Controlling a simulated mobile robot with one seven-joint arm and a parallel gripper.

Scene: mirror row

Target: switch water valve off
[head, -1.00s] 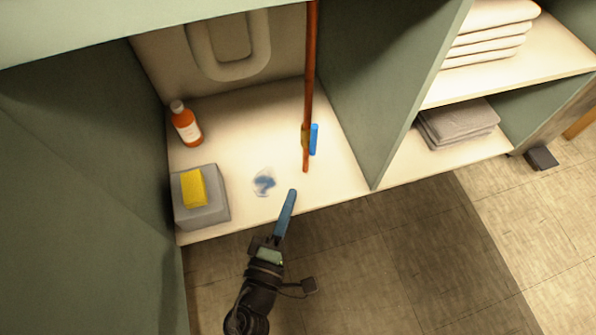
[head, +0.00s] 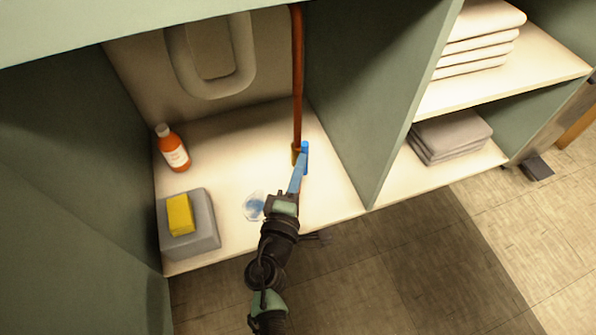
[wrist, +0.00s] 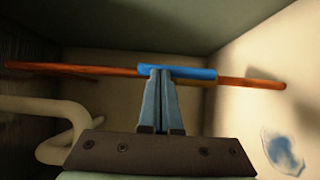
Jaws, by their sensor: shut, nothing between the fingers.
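The water valve sits on a copper pipe (head: 297,80) that stands in the open cabinet. Its blue handle (head: 305,148) lies along the pipe, beside a brass-coloured body (head: 295,154). In the wrist view the handle (wrist: 190,72) also runs parallel to the pipe (wrist: 100,70). My gripper (head: 301,166) is shut and empty. Its blue fingertips are at the handle and hide part of it in the head view. In the wrist view the fingertips (wrist: 161,72) overlap the handle near its left end; I cannot tell whether they touch it.
A grey box (head: 198,239) with a yellow sponge (head: 180,214) and an orange bottle (head: 173,150) stand at the left. A blue-and-clear patch (head: 254,206) lies on the cabinet floor. A pale drain pipe (head: 210,88) hangs behind. A green partition (head: 375,95) bounds the right.

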